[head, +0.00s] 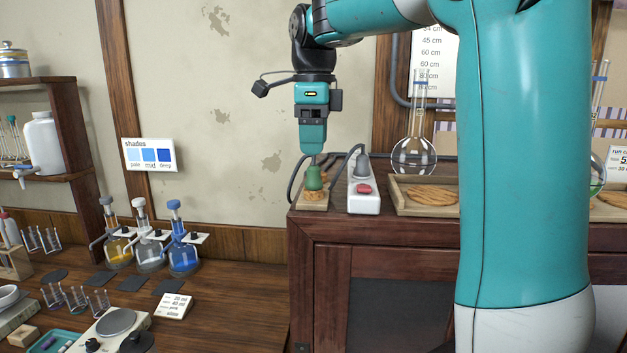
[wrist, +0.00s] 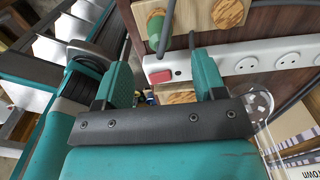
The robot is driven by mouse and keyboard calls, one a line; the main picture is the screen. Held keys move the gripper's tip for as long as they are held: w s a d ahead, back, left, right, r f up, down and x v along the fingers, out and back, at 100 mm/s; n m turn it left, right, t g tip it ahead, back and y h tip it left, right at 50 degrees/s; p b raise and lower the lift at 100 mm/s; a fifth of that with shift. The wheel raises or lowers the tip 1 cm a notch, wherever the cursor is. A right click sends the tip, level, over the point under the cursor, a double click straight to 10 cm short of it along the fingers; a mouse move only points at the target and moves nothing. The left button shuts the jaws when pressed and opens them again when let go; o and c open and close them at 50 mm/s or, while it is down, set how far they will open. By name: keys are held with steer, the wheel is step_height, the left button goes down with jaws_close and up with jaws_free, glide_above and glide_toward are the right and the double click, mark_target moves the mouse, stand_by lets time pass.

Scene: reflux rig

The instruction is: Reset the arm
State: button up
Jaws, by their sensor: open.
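My gripper (head: 313,152) hangs pointing down above the left end of the dark wooden cabinet. Its fingertips are close to a green knob-like piece (head: 314,178) on a small wooden block. In the wrist view my gripper (wrist: 165,85) has its two teal fingers spread apart with nothing held between them. The green piece also shows in the wrist view (wrist: 155,30), beyond the fingers on a wooden board. I cannot tell from the head view whether the fingers touch it.
A white power strip (head: 364,196) with a red switch and a grey plug stands right beside the block. A wooden tray (head: 405,205) and round glass flask (head: 414,155) are farther right. Coloured bottles (head: 183,252) stand on the lower bench at left.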

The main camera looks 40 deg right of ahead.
step_height(320, 180, up, 11)
steer(key=shift+f, duration=0.1)
